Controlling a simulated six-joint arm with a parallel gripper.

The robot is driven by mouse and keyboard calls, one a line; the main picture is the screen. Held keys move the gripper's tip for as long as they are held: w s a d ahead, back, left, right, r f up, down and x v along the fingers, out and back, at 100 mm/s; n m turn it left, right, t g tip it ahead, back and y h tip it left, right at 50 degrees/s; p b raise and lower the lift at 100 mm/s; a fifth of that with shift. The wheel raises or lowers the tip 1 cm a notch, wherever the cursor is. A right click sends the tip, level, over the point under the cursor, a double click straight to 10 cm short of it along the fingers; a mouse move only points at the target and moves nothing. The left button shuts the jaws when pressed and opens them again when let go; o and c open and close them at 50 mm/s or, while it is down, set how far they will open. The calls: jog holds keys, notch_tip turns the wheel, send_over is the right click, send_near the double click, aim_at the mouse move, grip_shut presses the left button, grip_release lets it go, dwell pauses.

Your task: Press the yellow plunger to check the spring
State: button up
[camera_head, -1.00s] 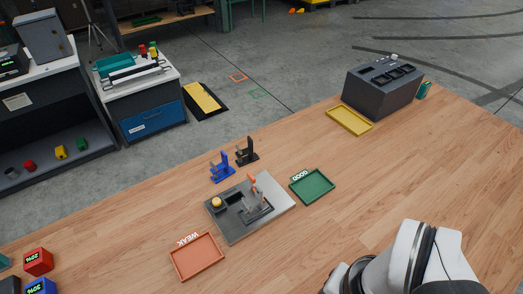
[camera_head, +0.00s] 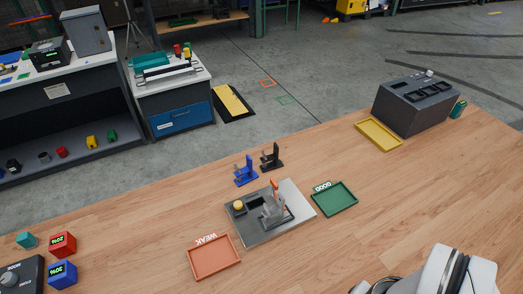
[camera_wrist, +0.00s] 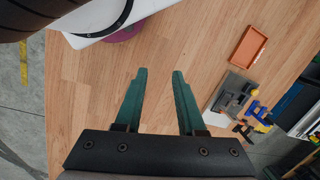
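The yellow plunger (camera_head: 239,206) is a small round knob at the left back of a grey plate (camera_head: 250,233) on the wooden table. A grey clamp with an orange upright tip (camera_head: 274,203) stands on the same plate, right of the plunger. In the head view only my white arm shows at bottom right; the fingers are hidden.
An orange WEAK tray (camera_head: 213,274) lies front left of the plate, a green GOOD tray (camera_head: 334,212) right. Blue (camera_head: 246,170) and black (camera_head: 272,157) clamps stand behind. A yellow tray (camera_head: 379,143) and dark box (camera_head: 412,112) are back right. The right table is largely bare.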

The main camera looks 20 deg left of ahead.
jog(key=shift+c, duration=0.3)
grip_shut()
dwell(1.4)
